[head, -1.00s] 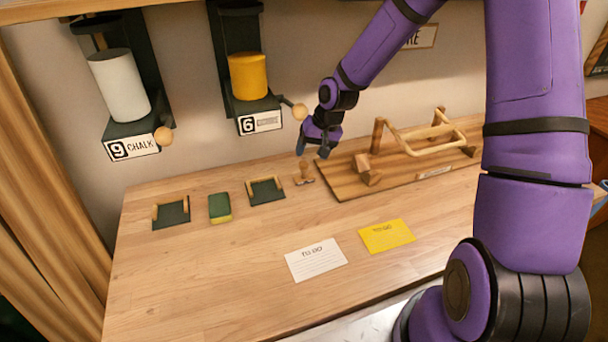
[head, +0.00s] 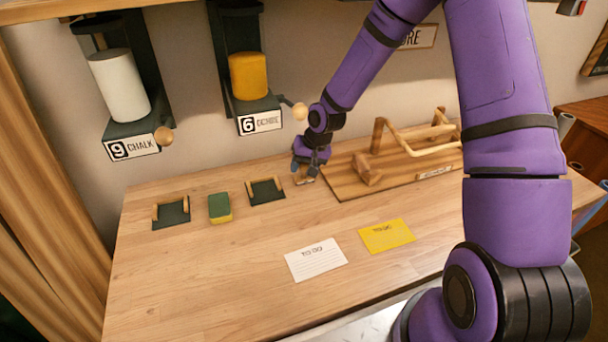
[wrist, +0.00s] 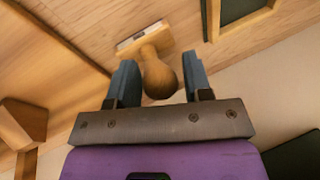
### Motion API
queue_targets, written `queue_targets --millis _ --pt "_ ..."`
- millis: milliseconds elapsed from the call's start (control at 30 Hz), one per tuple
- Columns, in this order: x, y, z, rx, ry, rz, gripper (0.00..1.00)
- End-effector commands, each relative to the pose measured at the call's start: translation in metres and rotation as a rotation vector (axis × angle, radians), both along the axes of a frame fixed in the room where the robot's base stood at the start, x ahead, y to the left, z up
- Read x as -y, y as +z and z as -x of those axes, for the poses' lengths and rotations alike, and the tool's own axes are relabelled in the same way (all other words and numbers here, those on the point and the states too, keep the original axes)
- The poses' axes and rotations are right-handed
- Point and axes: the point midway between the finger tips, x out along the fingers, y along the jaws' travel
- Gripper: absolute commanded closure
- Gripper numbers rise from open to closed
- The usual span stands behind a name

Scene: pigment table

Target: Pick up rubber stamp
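The rubber stamp (wrist: 158,75) has a round wooden knob handle and a pale rectangular base. In the wrist view it stands on the table with its knob between the two fingers of my gripper (wrist: 160,80). The fingers are apart, with a gap showing on each side of the knob. In the head view my gripper (head: 307,172) is low over the table, left of the wooden rack board. There the stamp (head: 304,181) is mostly hidden by the gripper, with only a bit of its base showing.
The wooden board with a rail (head: 345,182) lies close to the right of my gripper. Left are a dark tray with wooden sides (head: 266,190), a green and yellow sponge (head: 220,208) and another such tray (head: 171,213). A white card (head: 316,260) and yellow card (head: 387,236) lie in front.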

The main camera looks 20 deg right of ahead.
Motion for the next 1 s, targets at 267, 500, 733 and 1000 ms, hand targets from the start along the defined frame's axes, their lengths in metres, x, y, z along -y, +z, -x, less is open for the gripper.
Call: queue_targets --millis 267,500,733,1000 --pt "0.0 0.0 0.0 -0.001 0.0 0.0 0.92" --pt "0.0 0.002 0.0 0.0 0.001 0.0 0.92" --pt "0.0 0.02 0.0 0.002 -0.001 0.0 0.92" --pt "0.019 0.039 0.028 -0.002 -0.003 0.001 0.92"
